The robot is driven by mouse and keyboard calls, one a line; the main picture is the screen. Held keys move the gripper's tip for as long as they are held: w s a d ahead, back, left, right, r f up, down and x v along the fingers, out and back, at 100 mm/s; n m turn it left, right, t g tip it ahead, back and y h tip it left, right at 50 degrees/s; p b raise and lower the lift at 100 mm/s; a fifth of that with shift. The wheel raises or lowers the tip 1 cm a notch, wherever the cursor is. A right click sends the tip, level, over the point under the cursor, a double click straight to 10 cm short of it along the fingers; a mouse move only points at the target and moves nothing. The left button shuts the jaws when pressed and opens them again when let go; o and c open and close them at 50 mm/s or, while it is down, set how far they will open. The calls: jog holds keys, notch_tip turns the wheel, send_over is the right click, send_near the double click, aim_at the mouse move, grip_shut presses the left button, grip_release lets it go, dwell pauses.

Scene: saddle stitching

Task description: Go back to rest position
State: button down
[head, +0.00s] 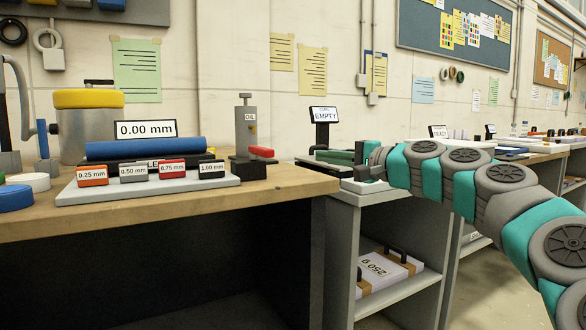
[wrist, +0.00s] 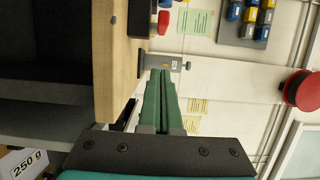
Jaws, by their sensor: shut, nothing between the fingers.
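My gripper (head: 322,156) is at the end of my grey and teal arm, which reaches in from the right of the head view. Its dark green fingers point left, near the gap between the wooden workbench (head: 270,190) and the grey shelf unit (head: 345,197). In the wrist view the two green fingers of my gripper (wrist: 161,73) lie together, shut, with nothing between them. The workbench edge (wrist: 118,70) shows sideways to the left of the fingers there.
On the workbench are a grey plate (head: 235,183) with thickness-labelled blocks, a blue roller (head: 145,149), a yellow-topped pot (head: 88,125) and an oil dispenser (head: 246,128). An "EMPTY" sign (head: 323,114) stands behind my gripper. A 250 g paper stack (head: 388,270) lies on a lower shelf.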

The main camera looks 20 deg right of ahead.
jog(key=s+a+f+n+g+y, duration=0.1)
jog(key=s+a+f+n+g, duration=0.2)
jog(key=a, duration=0.5)
jog(key=s+a+f+n+g, duration=0.2)
jog(key=s+a+f+n, duration=0.1)
jog(key=a, duration=0.6)
jog(key=s+a+f+n+g+h+p, duration=0.2)
jog(key=s+a+f+n+g, duration=0.25)
jog(key=s+a+f, duration=0.6)
jog(key=s+d+f+n+g+h, duration=0.1)
jog(key=s+d+f+g+h, duration=0.1)
jog(key=s+f, duration=0.4)
jog(key=s+d+f+g+h, duration=0.2)
jog(key=s+f, duration=0.3)
jog(key=f, duration=0.3)
jog(key=s+d+f+g+h, duration=0.1)
jog(key=s+d+f+g, duration=0.1)
jog(key=s, duration=0.5)
jog(key=s+d+f+g+h+p, duration=0.1)
jog(key=s+d+f+g+h, duration=0.1)
jog(key=s+d+f, duration=0.3)
jog(key=shift+s+d+f+n, duration=0.2)
jog(key=shift+s+f+n, duration=0.25)
jog(key=shift+s+f, duration=0.45)
jog(key=shift+s+r, duration=0.1)
jog(key=shift+r, duration=0.1)
